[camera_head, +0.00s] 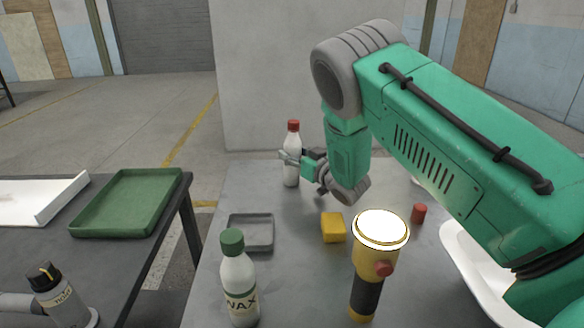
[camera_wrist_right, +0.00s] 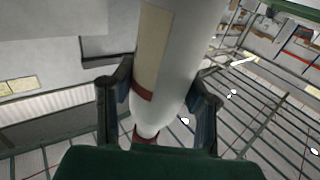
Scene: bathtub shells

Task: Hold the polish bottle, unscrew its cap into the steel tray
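A white bottle with a red cap (camera_head: 292,168), which I take for the polish bottle, is upright near the far edge of the grey table. My right gripper (camera_head: 287,157) is around its body. The cap is on the bottle. The small grey steel tray (camera_head: 263,246) lies nearer on the table and looks empty. My left gripper is not in view.
A green-capped WAX bottle (camera_head: 238,285), a yellow block (camera_head: 333,228), a yellow-black flashlight (camera_head: 367,285) and a red cylinder (camera_head: 418,213) stand on the table. A white basin (camera_head: 470,262) is at right.

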